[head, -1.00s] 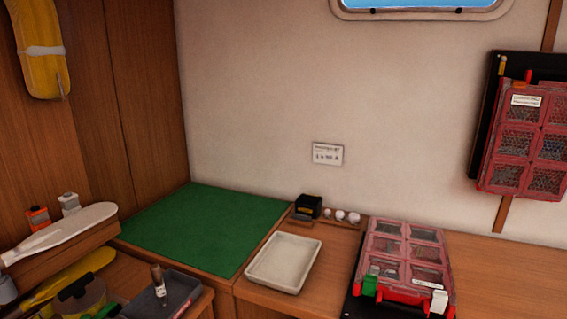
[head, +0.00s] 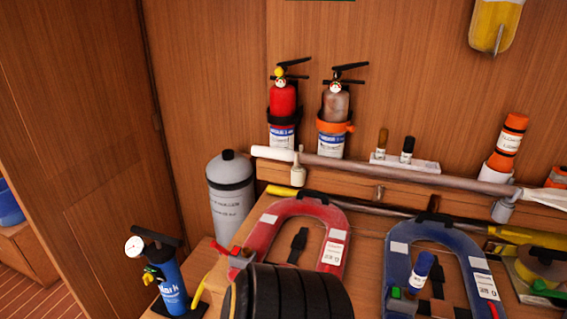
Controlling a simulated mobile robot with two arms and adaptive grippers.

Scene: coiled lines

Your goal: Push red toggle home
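A small red toggle (head: 236,251) shows on a grey fitting (head: 241,262) at the left leg of a red horseshoe-shaped piece (head: 268,232) on the wooden bench. It is small, and I cannot tell how far in it sits. Another small red piece (head: 493,311) shows at the bottom edge, by a blue horseshoe-shaped piece (head: 397,268); most of it is cut off. Neither of my grippers is in view, and nothing is seen touching the toggle.
A black ribbed cylinder (head: 295,290) stands in front, close to the toggle. A blue pump (head: 171,284) and grey tank (head: 231,190) are at left. Two extinguishers (head: 284,100) (head: 335,105) hang behind. A long pole (head: 400,170) crosses the back of the bench.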

